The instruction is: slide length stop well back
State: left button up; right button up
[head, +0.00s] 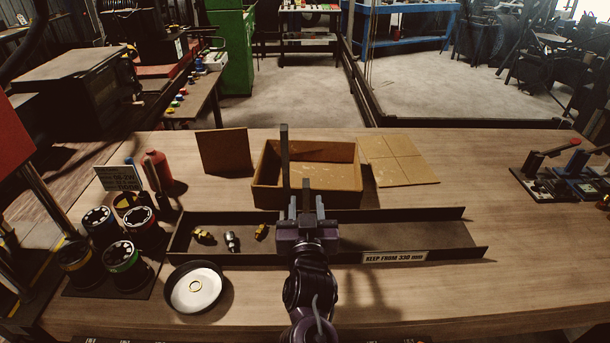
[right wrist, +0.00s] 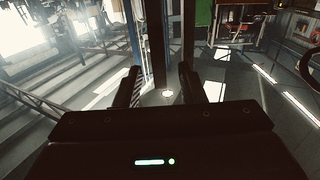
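A tall dark upright post (head: 284,158) rises just beyond my right gripper in the head view; it may be the length stop, but I cannot tell for sure. My right gripper (head: 307,205) is over the long dark tray (head: 400,215), pointing away from me. In the right wrist view a dark post (right wrist: 158,45) stands between the two fingers of this gripper (right wrist: 160,88), with gaps showing on both sides. The fingers are apart. The post's foot is hidden by my gripper. My left gripper is not in view.
Several metal fittings (head: 232,241) lie in the tray's left part. A label (head: 395,257) is on its front wall. An open cardboard box (head: 263,189) stands behind. A round dish (head: 195,288) and dark cups (head: 122,262) are at left. The tray's right part is clear.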

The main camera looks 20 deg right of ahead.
aim_at(306, 194)
jog(key=shift+w+d+r, duration=0.1)
jog(key=shift+w+r, duration=0.1)
jog(key=shift+r, duration=0.15)
jog(key=p+x, duration=0.1)
jog(key=x, duration=0.2)
jog(key=shift+w+r+p, duration=0.15)
jog(key=shift+r+p, duration=0.05)
jog(key=shift+p, duration=0.2)
jog(key=shift+w+d+f, duration=0.15)
jog(key=shift+w, duration=0.45)
jog(key=shift+w+d+f, duration=0.15)
jog(key=shift+w+d, duration=0.05)
jog(key=shift+w, duration=0.35)
jog(key=shift+w+d, duration=0.1)
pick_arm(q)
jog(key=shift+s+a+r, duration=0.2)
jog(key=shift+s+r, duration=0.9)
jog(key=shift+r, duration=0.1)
pick_arm(e)
grip_shut()
